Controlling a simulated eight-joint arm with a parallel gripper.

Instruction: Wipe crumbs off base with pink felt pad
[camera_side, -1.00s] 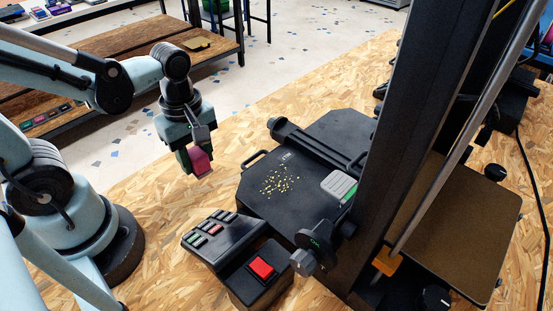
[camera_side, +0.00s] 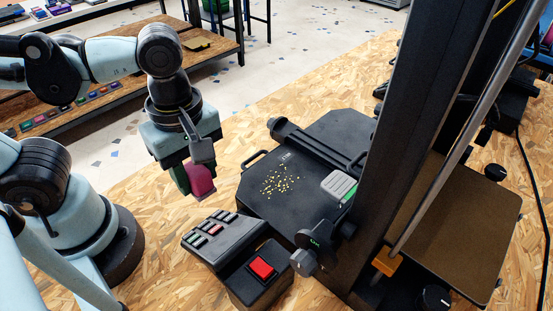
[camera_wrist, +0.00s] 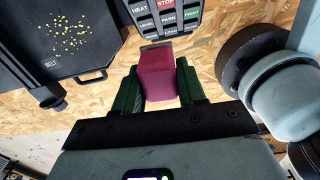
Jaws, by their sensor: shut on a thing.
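The pink felt pad (camera_side: 200,179) is held between the green fingers of my gripper (camera_side: 188,180), in the air left of the black base (camera_side: 255,205). The pad also shows in the wrist view (camera_wrist: 157,75), with a finger on each side of my gripper (camera_wrist: 158,88). Yellow crumbs (camera_side: 279,182) lie scattered in a patch on the base's flat top. The crumbs show at the upper left of the wrist view (camera_wrist: 68,36). The pad is apart from the crumbs and the base.
A keypad (camera_side: 217,234) and a box with a red button (camera_side: 262,268) stand in front of the base. A dark bar (camera_side: 318,145) and a grey-green block (camera_side: 339,186) sit on the base. A tall black post (camera_side: 415,120) rises at right. Chipboard table (camera_side: 150,215) is clear at left.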

